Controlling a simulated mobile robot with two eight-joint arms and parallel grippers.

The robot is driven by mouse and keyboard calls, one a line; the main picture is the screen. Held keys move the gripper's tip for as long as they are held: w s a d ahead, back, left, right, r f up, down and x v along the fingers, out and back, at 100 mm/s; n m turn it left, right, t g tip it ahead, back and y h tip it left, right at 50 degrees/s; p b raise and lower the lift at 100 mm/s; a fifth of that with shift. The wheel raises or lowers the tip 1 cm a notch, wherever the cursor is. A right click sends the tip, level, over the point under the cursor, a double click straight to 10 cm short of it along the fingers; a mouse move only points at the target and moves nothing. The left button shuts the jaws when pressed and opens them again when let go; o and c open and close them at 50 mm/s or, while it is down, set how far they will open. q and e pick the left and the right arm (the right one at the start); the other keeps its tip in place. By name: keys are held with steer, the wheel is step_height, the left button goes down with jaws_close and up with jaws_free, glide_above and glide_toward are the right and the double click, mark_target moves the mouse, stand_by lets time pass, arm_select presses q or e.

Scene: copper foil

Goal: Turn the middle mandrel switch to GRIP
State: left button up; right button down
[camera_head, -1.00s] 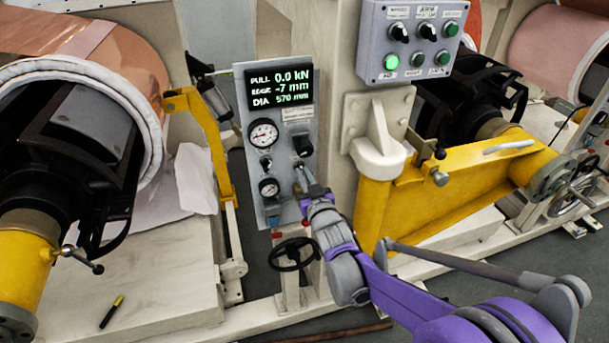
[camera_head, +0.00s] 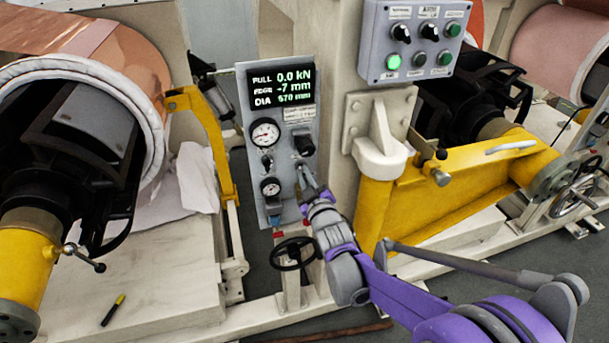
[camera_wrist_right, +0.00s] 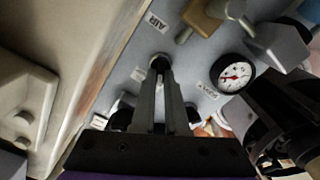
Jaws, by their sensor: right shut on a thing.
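The grey mandrel control panel (camera_head: 290,200) stands at centre in the head view, with a lit display (camera_head: 283,87), two round gauges and small black switches. My right gripper (camera_head: 303,168) reaches up to its lower right part, below a black block-shaped knob (camera_head: 304,143). In the right wrist view my right gripper (camera_wrist_right: 160,68) is shut on a small dark switch knob (camera_wrist_right: 159,60) on the panel, close to an "AIR" label. The fingers hide most of this knob. I cannot read its position or the labels beside it. My left gripper is not in view.
A grey button box (camera_head: 412,40) with a lit green lamp hangs at upper right. A yellow arm (camera_head: 460,190) stands right of the panel. A black handwheel (camera_head: 293,253) sits below it. A copper roll (camera_head: 90,50) is at left.

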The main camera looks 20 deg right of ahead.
steer(key=c, duration=0.9)
jaws_free()
steer(key=shift+c, duration=0.2)
steer(key=shift+s, duration=0.1)
steer(key=s, duration=1)
steer(key=shift+s+d, duration=0.15)
steer(key=shift+s, duration=0.2)
steer(key=s+f+m+g+p, duration=0.1)
steer(key=s+g, duration=0.3)
steer(key=s, duration=0.4)
steer(key=s+f+m+g+p, duration=0.1)
steer(key=s+f+m+g, duration=0.2)
steer(key=s, duration=0.5)
steer(key=s+f+m+g+p, duration=0.2)
steer(key=s+f+g, duration=0.2)
steer(key=s, duration=0.4)
steer(key=shift+s+d+m+g+h, duration=0.2)
steer(key=shift+m+g+h, duration=0.1)
steer(key=shift+g, duration=0.5)
